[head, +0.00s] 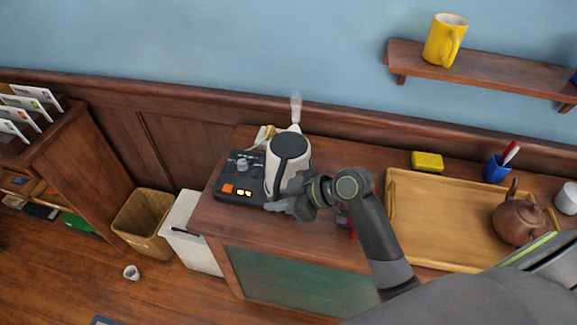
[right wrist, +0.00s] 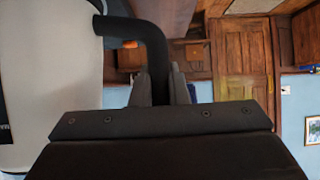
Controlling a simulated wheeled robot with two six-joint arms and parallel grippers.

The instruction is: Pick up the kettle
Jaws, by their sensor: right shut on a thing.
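The kettle (head: 286,172) is white with a dark round lid and looks upright above the left part of the wooden cabinet top. Whether its base touches the surface is hidden. My right gripper (head: 290,202) is at the kettle's near side. In the right wrist view, the white kettle body (right wrist: 50,75) fills the left edge. Its black bent handle (right wrist: 145,38) runs down between the fingers of my right gripper (right wrist: 160,90), which are shut on it. My left gripper is not in view.
A black device (head: 232,182) with a knob and lit buttons lies left of the kettle. A wooden tray (head: 420,222) with a brown teapot (head: 517,220) is to the right. A shelf (head: 490,73) holds a yellow mug (head: 445,40).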

